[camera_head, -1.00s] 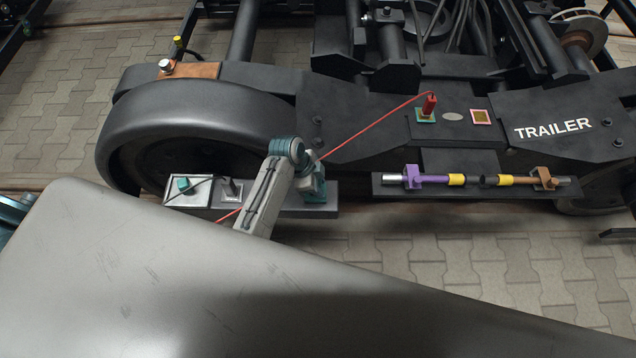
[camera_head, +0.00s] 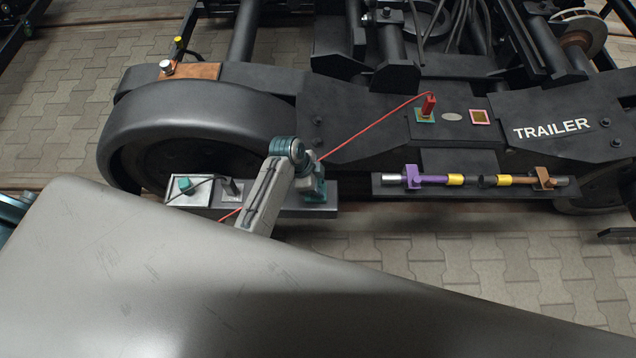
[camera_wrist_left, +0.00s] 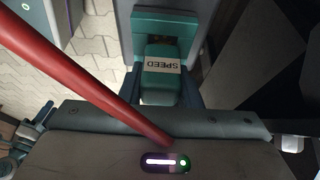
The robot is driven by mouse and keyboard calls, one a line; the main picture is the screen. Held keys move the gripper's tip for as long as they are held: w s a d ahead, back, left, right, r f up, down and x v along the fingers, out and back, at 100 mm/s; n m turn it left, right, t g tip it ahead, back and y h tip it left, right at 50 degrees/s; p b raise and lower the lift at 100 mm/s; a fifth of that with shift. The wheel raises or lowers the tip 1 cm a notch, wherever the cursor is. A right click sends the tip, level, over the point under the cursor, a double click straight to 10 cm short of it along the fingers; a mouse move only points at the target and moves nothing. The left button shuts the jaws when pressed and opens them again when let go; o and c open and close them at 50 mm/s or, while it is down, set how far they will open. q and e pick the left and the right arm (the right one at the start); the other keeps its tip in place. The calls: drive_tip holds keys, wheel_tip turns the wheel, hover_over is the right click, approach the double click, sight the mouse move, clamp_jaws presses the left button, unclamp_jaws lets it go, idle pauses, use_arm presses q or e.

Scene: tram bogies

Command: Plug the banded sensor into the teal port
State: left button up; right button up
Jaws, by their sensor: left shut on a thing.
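My left gripper (camera_head: 316,200) is over the right end of a low grey ledge beside the wheel. In the left wrist view the gripper (camera_wrist_left: 161,92) is shut on a teal sensor (camera_wrist_left: 160,88) with a pale band reading SPEED (camera_wrist_left: 162,66). A teal frame, seemingly the teal port (camera_wrist_left: 140,28), is directly beyond the sensor. The two overlap in this view, and I cannot tell how deep the sensor sits. In the head view my gripper hides the sensor and port. My right gripper is not in view.
A white panel with a teal knob (camera_head: 183,185) is to the left. Purple (camera_head: 430,180) and brown (camera_head: 520,181) connectors lie on the right ledge.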

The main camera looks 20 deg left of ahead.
use_arm(q)
drive_tip(key=shift+f, duration=0.45)
drive_tip(key=o, duration=1)
drive_tip(key=shift+r, duration=0.1)
drive_tip(key=v, duration=1)
drive_tip(key=shift+r, duration=0.3)
drive_tip(key=shift+s+a, duration=0.1)
drive_tip(key=shift+a, duration=0.05)
